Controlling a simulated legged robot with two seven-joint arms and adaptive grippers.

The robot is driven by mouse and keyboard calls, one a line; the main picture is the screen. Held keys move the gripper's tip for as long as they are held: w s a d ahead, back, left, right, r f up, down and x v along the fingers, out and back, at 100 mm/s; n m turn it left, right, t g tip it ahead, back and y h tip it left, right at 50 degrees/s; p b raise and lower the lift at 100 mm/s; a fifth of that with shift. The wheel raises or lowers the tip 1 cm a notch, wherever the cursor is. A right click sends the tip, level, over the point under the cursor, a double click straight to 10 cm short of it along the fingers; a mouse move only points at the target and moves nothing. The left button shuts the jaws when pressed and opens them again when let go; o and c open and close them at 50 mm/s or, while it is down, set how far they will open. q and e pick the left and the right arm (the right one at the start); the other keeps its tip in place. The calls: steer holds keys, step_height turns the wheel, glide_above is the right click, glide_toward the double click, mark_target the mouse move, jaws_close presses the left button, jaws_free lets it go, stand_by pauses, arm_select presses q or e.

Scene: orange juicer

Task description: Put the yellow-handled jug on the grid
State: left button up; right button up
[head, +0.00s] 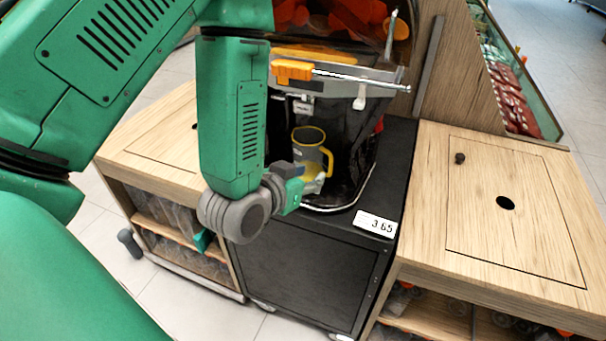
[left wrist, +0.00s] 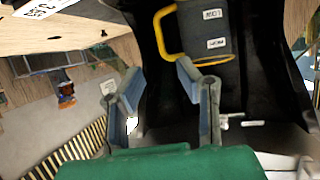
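The grey jug with a yellow rim and yellow handle (head: 310,147) stands upright in the dark bay of the orange juicer. The left wrist view shows its grey body (left wrist: 206,32) with labels and its yellow handle (left wrist: 160,32). My left gripper (head: 309,177) is at the front of the jug, low and close to the handle. In the wrist view its two fingers (left wrist: 160,75) are apart with nothing between them, and the handle lies just beyond the tips. I cannot tell whether a finger touches the jug. I cannot make out the grid clearly. My right gripper is out of view.
The juicer has an orange clip (head: 292,69) and a metal bar above the bay. Wooden counters stand left and right; the right counter (head: 480,200) is mostly clear. Bay walls leave little side room.

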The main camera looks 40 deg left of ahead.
arm_select(q)
steer(key=shift+p+v, duration=1.2)
steer(key=shift+v, duration=0.05)
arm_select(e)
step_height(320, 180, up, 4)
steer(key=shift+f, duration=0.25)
arm_select(q)
steer(key=s+f+g, duration=1.2)
steer(key=s+f, duration=0.7)
steer(key=s, duration=0.3)
steer(key=shift+d+f+m+g, duration=0.25)
steer(key=shift+m+g, duration=0.15)
steer(key=shift+w, duration=0.2)
steer(key=shift+s, duration=0.1)
